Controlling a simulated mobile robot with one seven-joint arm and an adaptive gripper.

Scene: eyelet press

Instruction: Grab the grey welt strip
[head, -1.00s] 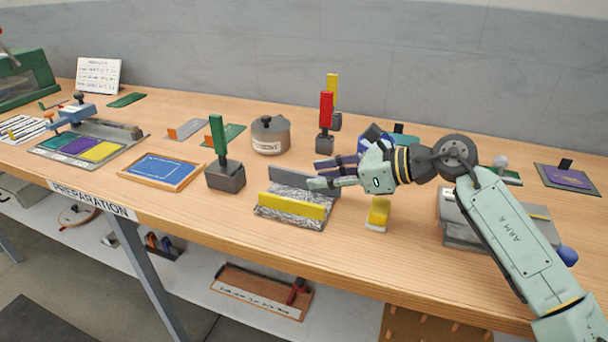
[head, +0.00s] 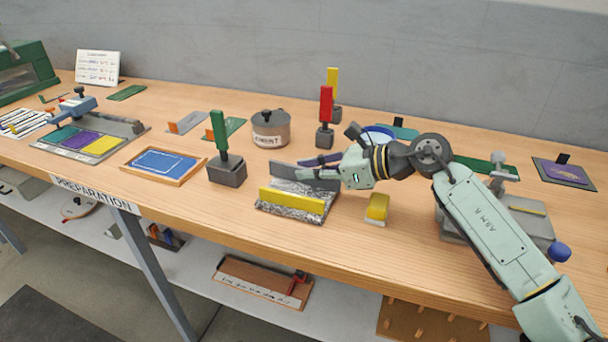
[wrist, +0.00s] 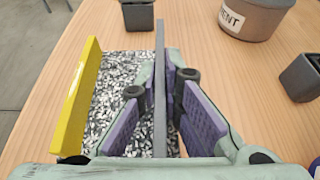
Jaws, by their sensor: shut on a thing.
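The grey welt strip (wrist: 160,85) stands on edge in the speckled holder (wrist: 125,75), beside the yellow strip (wrist: 82,98). In the head view the grey strip (head: 290,173) is at the back of the holder and the yellow strip (head: 292,201) at the front. My gripper (wrist: 158,105) has its purple finger pads on either side of the grey strip and is shut on it. In the head view my gripper (head: 318,168) reaches in from the right at the strip's right end. That end is partly hidden by the fingers.
A green-handled tool (head: 219,140) stands left of the holder, and a lidded cement pot (head: 270,128) behind it. A red-handled tool (head: 326,113) stands behind my gripper. A yellow block (head: 377,207) sits to the right. Bare wood lies in front.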

